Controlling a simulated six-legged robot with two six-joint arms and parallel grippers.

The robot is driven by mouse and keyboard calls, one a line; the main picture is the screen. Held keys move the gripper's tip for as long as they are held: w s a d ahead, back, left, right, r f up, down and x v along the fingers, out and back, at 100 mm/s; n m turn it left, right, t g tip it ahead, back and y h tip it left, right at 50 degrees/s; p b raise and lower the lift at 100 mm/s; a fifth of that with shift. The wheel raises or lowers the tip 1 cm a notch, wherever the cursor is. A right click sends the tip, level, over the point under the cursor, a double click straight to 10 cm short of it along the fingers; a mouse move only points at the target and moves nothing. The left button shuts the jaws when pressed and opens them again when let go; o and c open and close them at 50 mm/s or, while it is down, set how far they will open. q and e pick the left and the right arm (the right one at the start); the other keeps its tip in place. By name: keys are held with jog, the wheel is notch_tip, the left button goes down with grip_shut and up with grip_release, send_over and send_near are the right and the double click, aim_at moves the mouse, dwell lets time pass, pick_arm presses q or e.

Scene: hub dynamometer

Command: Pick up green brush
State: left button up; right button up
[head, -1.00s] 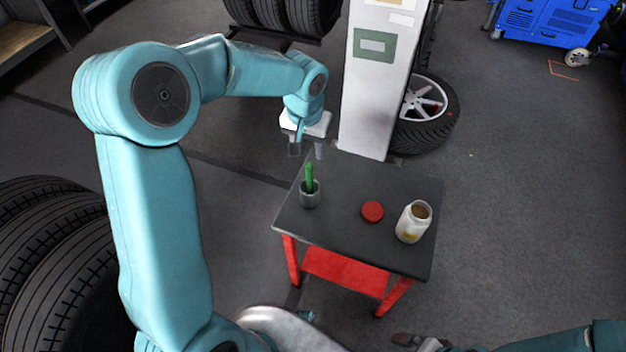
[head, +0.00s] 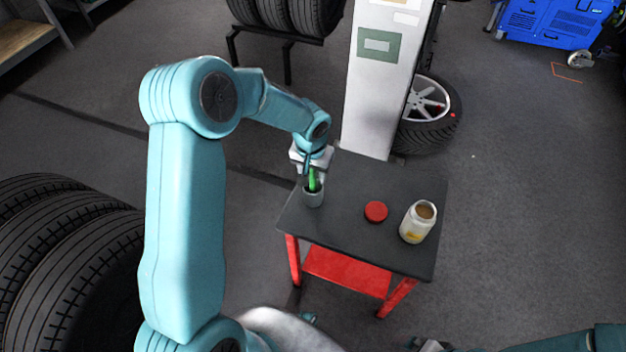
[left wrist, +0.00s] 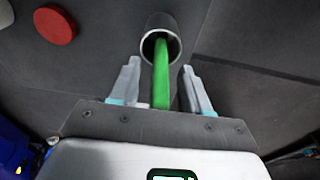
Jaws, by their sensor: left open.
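The green brush (head: 314,181) stands in a small grey cup (head: 313,198) at the left side of the dark tabletop. My left gripper (left wrist: 160,68) is open, its two fingers on either side of the brush's green handle (left wrist: 161,78) in the left wrist view. Gaps show between handle and fingers. The cup (left wrist: 160,24) lies just beyond the fingertips. In the head view the wrist partly hides the top of the brush. Part of my right gripper (head: 430,345) shows at the bottom edge, mostly cut off; its fingers are unclear.
On the table (head: 350,238) are a red disc (head: 376,211) and an open pale jar (head: 418,222), right of the cup. A white column (head: 375,100) stands just behind the table. Open floor lies right of the table.

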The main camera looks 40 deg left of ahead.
pick_arm(q)
grip_shut()
